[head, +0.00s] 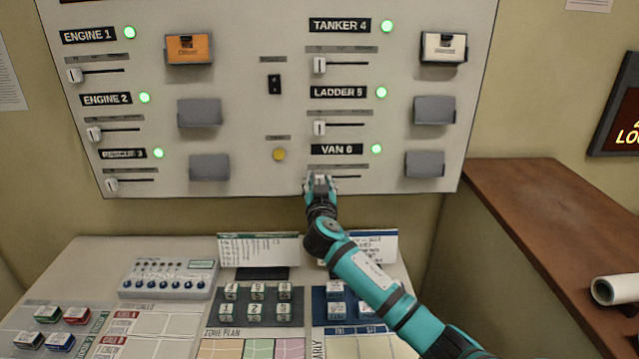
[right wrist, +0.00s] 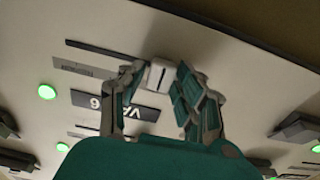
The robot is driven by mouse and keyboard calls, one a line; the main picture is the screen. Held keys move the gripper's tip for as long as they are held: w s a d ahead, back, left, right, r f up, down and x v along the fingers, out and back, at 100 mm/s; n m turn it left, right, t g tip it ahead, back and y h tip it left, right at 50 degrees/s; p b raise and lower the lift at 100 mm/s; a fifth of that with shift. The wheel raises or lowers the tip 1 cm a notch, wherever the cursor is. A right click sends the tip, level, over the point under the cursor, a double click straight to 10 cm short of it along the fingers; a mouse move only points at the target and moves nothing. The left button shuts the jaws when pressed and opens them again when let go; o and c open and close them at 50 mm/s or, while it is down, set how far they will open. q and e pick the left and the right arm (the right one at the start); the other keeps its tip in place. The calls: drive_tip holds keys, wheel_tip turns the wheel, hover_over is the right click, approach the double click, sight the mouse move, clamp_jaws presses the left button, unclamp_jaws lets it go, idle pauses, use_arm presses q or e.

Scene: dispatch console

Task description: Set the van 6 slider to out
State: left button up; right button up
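The VAN 6 slider has a white knob (head: 320,181) at the left end of its short dark slot, low on the upright panel. A green light (head: 376,149) glows beside the VAN 6 label (head: 337,150). My right gripper (head: 321,184) is at this knob, with one finger on each side. In the right wrist view the knob (right wrist: 159,75) stands between the two fingertips (right wrist: 160,70), with what looks like a narrow gap on either side. The small position labels above the slot are partly hidden and too small to read. My left gripper is not in view.
The LADDER 5 knob (head: 319,127) and TANKER 4 knob (head: 319,64) sit above, also at left. A grey holder (head: 425,164) is to the right. Below, a sloped desk carries cards, a button box (head: 168,279) and several small blocks. A wooden counter (head: 540,215) stands at right.

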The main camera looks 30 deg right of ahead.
sight(338, 176)
clamp_jaws()
drive_tip(key=s+d, duration=0.1)
drive_tip(key=d, duration=0.1)
drive_tip(key=s+d, duration=0.1)
drive_tip(key=shift+s+d+f+b, duration=0.1)
drive_tip(key=shift+s+d+b, duration=0.1)
drive_tip(key=shift+d+b, duration=0.15)
drive_tip(key=shift+s+d, duration=0.2)
drive_tip(key=shift+d, duration=0.2)
drive_tip(key=shift+w+a, duration=0.1)
drive_tip(key=shift+a, duration=0.05)
drive_tip(key=shift+o, duration=2.1)
unclamp_jaws()
